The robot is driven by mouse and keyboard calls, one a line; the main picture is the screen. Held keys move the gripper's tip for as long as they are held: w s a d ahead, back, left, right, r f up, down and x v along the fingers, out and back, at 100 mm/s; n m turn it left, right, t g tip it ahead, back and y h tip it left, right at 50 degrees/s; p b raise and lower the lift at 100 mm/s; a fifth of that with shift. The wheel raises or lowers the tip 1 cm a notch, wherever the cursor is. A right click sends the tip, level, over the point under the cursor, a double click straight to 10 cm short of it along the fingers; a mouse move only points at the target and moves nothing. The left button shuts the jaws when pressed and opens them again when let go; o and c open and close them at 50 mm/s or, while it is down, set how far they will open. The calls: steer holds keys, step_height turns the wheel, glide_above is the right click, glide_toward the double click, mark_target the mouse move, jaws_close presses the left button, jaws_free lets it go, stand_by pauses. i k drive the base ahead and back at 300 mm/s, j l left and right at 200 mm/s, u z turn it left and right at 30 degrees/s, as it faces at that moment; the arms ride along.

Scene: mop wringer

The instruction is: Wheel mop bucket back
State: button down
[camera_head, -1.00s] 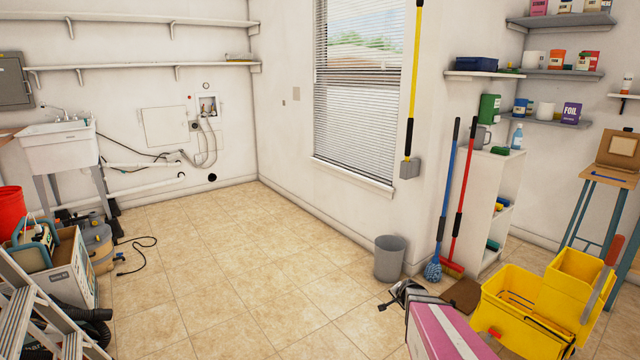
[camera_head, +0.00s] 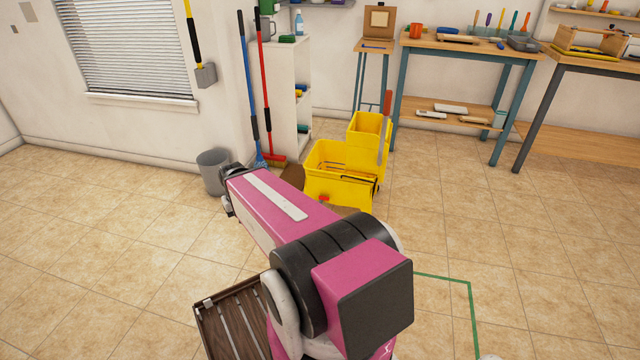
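The yellow mop bucket (camera_head: 325,188) stands on the tiled floor near the middle of the view, in front of the white shelf unit. Its yellow wringer (camera_head: 367,128) sits at its back right, with an upright lever with a reddish grip (camera_head: 386,108). My arm reaches from the lower middle toward the left, and partly covers the floor in front of the bucket. My gripper (camera_head: 228,198) is at the arm's far end, left of the bucket and apart from it in the picture. It is small and mostly hidden by the arm, so its opening cannot be told.
A green outline (camera_head: 471,312) marks the floor at lower right. A grey bin (camera_head: 213,172), a blue-handled mop (camera_head: 248,80) and a red broom (camera_head: 266,85) stand left of the bucket. Workbenches (camera_head: 462,52) line the back right. A brown slatted object (camera_head: 225,318) lies lower left. Right floor is clear.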

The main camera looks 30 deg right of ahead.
mark_target(346, 166)
steer(key=z, duration=1.1)
